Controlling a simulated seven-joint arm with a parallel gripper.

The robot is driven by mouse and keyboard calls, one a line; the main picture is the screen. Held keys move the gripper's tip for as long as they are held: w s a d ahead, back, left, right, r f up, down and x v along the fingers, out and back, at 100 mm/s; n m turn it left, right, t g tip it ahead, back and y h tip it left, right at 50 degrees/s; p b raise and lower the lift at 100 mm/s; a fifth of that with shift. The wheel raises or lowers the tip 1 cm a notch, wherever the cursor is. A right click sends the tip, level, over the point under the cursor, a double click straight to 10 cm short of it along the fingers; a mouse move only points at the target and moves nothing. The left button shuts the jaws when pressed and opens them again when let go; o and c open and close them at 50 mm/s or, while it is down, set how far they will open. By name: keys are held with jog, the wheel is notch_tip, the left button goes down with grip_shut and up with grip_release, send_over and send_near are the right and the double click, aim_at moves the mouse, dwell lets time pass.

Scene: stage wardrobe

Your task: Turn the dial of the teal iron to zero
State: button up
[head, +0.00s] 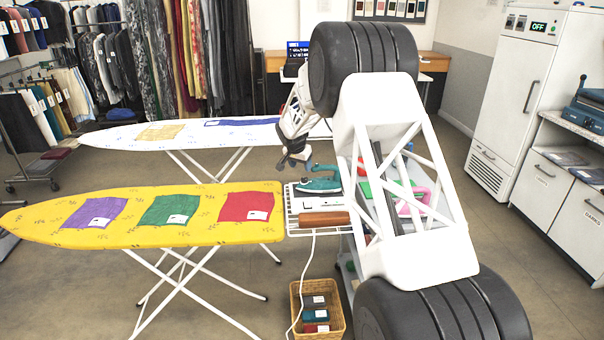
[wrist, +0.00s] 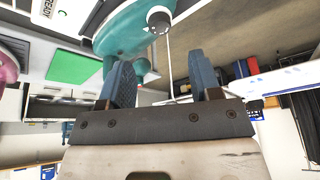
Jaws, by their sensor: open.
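The teal iron (head: 322,180) stands on the white rack (head: 303,203) at the right end of the yellow ironing board; my arm covers part of that area. In the wrist view the iron (wrist: 118,28) fills the top middle, with a white and black round fitting (wrist: 158,19) and a pale cord running from it.
The yellow board (head: 140,238) carries purple, green and red cloths. A brown-handled object (head: 324,218) lies in front of the iron. A pink iron (head: 413,202) and a green pad (wrist: 75,66) are to the right. A white board (head: 110,137) stands behind; a basket (head: 335,328) is below.

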aim_at(304, 178)
jog(key=w+m+g, duration=0.1)
jog(key=m, duration=0.3)
jog(key=w+a+m+g+h, duration=0.1)
jog(key=m, duration=0.3)
jog(key=w+a+m+g+h, duration=0.1)
jog(key=m+g, duration=0.1)
jog(key=m, duration=0.2)
jog(key=shift+w, duration=0.1)
jog(key=shift+d+f, duration=0.1)
jog(key=shift+x, duration=3.85)
jog(key=c, duration=0.9)
jog(key=shift+c, duration=0.2)
